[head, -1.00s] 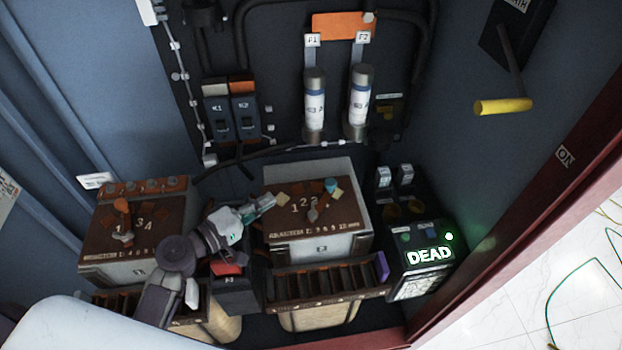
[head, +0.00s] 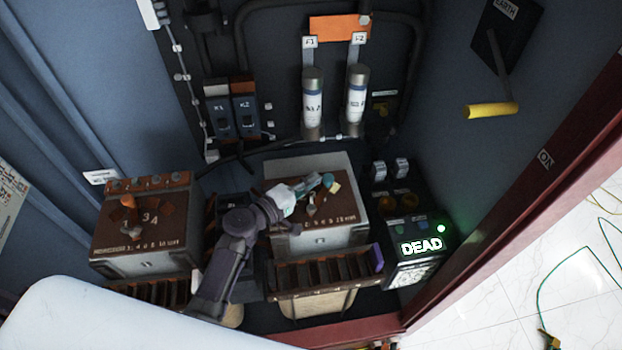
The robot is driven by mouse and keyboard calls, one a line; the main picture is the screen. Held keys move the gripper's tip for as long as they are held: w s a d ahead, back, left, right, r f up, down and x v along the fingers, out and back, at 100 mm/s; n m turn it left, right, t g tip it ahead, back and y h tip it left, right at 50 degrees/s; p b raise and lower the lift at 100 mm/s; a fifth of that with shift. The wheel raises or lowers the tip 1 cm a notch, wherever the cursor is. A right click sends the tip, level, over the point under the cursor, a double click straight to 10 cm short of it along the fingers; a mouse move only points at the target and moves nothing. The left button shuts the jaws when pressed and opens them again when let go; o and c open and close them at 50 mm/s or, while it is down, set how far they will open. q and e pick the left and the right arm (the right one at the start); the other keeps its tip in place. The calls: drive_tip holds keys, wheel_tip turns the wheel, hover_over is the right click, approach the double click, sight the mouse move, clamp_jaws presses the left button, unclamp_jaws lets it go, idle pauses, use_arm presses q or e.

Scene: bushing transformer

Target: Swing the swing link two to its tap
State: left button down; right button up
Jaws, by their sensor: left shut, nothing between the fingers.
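The right-hand transformer box (head: 320,238) has a brown top with numbered taps and a copper-coloured swing link (head: 312,209) on it. A teal piece (head: 328,180) and a cream piece (head: 335,188) sit near the link. My left gripper (head: 316,184) is shut and empty over this top, close behind the link; whether it touches the link I cannot tell. The gripper and wrist hide part of the top and the tap numbers. The left-hand box (head: 145,235) carries a similar orange link (head: 129,206). My right gripper is out of view.
Two fuses (head: 313,105) stand upright on the back panel above the boxes. A slotted rack (head: 325,275) runs along the front of the right box. A lit "DEAD" indicator (head: 421,247) and a yellow-handled lever (head: 492,110) are at the right.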

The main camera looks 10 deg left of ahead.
use_arm(q)
drive_tip(key=b, duration=0.1)
drive_tip(key=d+m+h+b, duration=0.1)
drive_tip(key=b, duration=0.1)
drive_tip(key=shift+d+f+g, duration=0.15)
drive_tip(key=shift+f+g, duration=0.1)
drive_tip(key=shift+g, duration=0.15)
drive_tip(key=shift+m+h+b, duration=0.3)
drive_tip(key=shift+h+b, duration=0.05)
drive_tip(key=shift+h, duration=0.15)
drive_tip(key=shift+d+r+g, duration=0.1)
drive_tip(key=shift+r+g, duration=0.1)
drive_tip(key=shift+g, duration=0.1)
drive_tip(key=shift+d, duration=0.1)
